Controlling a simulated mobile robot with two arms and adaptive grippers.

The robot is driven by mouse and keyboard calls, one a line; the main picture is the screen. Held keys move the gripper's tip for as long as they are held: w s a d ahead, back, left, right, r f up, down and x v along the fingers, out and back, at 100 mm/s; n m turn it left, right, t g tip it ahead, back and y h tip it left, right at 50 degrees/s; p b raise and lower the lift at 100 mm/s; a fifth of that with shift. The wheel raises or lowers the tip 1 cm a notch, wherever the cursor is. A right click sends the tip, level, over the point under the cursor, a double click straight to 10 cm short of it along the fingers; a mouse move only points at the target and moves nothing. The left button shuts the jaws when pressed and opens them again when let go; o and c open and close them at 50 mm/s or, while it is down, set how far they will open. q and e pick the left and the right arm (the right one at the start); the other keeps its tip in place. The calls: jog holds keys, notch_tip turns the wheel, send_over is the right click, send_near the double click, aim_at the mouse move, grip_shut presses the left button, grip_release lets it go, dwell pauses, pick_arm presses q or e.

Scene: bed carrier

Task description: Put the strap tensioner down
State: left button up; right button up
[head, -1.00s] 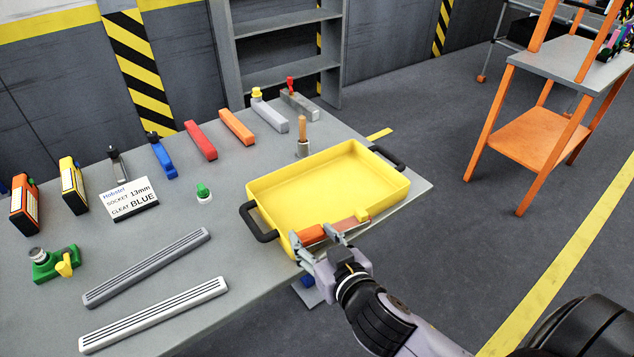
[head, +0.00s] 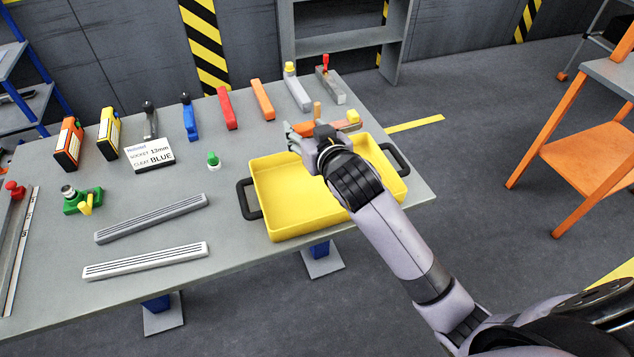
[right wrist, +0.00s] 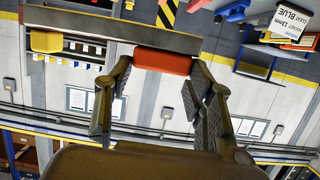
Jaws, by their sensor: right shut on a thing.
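The strap tensioner appears to be the long tool (head: 341,125) with an orange grip, a bar and a yellow end block. My right gripper (head: 303,133) is shut on its orange part, and the tool lies across the far edge of the yellow tray in the head view. Its height above the table is hard to tell. In the right wrist view, the orange part (right wrist: 163,60) sits between the fingers of the right gripper (right wrist: 158,82), with the bar and yellow block (right wrist: 46,41) reaching left. My left gripper is not in view.
The yellow tray (head: 290,233) with black handles looks empty where visible; my right arm covers part of it. Behind stand a red tool (head: 227,108), an orange bar (head: 263,99) and grey tools. A green-capped piece (head: 213,160) is left of the tray. Table front left holds grey rails (head: 150,219).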

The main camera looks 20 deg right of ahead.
notch_tip(320, 180, down, 14)
jog(key=shift+d+r, duration=0.1)
jog(key=shift+r, duration=0.15)
notch_tip(320, 180, down, 4)
jog(key=shift+s+f+b, duration=0.1)
jog(key=shift+b, duration=0.4)
jog(key=shift+f, duration=0.2)
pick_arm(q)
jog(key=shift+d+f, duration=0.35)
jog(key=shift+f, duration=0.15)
pick_arm(e)
jog(key=o, duration=1.5)
jog(key=shift+o, duration=0.2)
jog(key=shift+s, duration=0.1)
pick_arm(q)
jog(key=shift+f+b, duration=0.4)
pick_arm(e)
jog(key=v, duration=1.2)
